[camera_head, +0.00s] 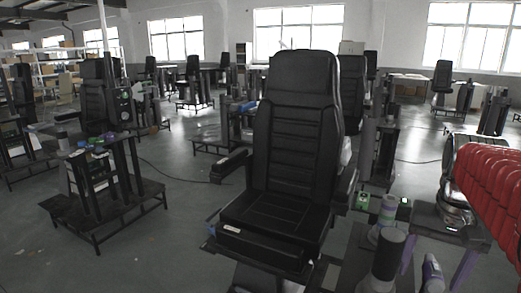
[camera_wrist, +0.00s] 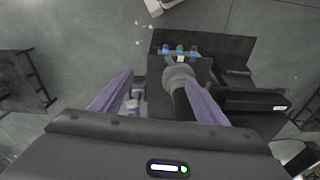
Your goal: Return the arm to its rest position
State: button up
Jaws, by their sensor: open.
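My gripper (camera_wrist: 160,80) shows in the wrist view with its two purple fingers spread apart. Nothing is clamped between the fingers. Below and between them is a dark column top with a grey rounded knob (camera_wrist: 178,77) and a black stem. I cannot tell whether the fingers touch it.
A black seat (camera_head: 293,150) with armrests fills the middle of the head view. Red coils (camera_head: 490,185) hang at the right. A lift column stand (camera_head: 105,190) is at left. Open floor (camera_head: 170,250) lies between.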

jog(key=s+a+f+n+t, duration=0.2)
jog(key=s+a+f+n, duration=0.1)
jog(key=a, duration=0.7)
jog(key=s+a+f+n+t, duration=0.2)
jog(key=s+a+f+n, duration=0.2)
jog(key=a, duration=0.6)
jog(key=shift+a+t+y, duration=0.3)
jog(key=shift+a, duration=0.05)
jog(key=shift+d, duration=0.1)
